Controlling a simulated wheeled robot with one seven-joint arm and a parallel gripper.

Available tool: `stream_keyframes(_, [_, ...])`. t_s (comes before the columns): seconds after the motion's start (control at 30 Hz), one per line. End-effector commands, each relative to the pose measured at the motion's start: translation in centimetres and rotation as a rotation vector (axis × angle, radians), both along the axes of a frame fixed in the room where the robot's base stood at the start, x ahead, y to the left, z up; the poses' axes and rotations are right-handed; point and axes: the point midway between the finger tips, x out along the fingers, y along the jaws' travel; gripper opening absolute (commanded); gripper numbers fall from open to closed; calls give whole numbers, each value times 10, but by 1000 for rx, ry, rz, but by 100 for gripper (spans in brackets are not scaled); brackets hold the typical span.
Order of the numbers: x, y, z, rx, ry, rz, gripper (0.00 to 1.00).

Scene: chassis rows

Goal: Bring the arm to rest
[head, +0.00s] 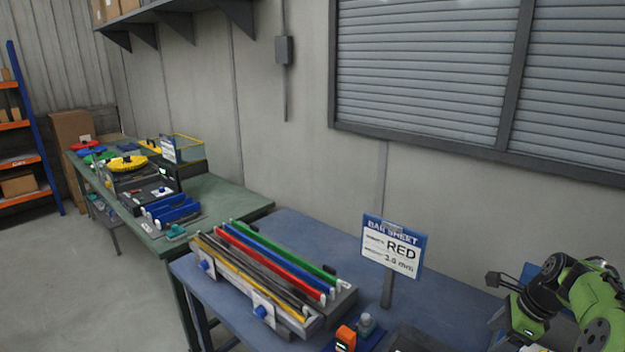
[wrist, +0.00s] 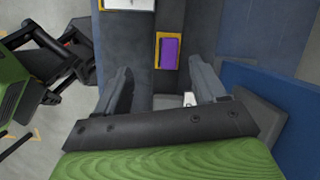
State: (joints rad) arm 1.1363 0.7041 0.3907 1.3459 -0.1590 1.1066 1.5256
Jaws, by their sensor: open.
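My arm, green and black, shows at the right edge of the head view, beside the blue bench (head: 283,222). My gripper (head: 497,298) is at its left end. In the wrist view my gripper (wrist: 162,86) has its two grey fingers wide apart, with nothing held between them. Beyond the fingers is a dark surface with a purple block in a yellow frame (wrist: 169,53). A small white piece (wrist: 189,99) shows near the right finger.
On the blue bench lie a rack of coloured bars (head: 270,262), a sign reading RED (head: 392,246) and an orange device (head: 345,338). A green bench (head: 222,193) stands behind, with trays and coloured discs. A shuttered window (head: 430,70) is on the wall. Open floor lies left.

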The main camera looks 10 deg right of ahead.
Motion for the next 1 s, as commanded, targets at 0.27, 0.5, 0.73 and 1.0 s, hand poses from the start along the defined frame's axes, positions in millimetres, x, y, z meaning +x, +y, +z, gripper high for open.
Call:
stream_keyframes(0.27, [-14,186,105,-411,-53,882,70])
stream_keyframes(0.5, [-114,294,133,-724,-197,1590,70])
stream_keyframes(0.73, [-182,325,114,-904,-349,2010,70])
stream_keyframes(1.0, [-187,326,110,-920,-364,2055,70])
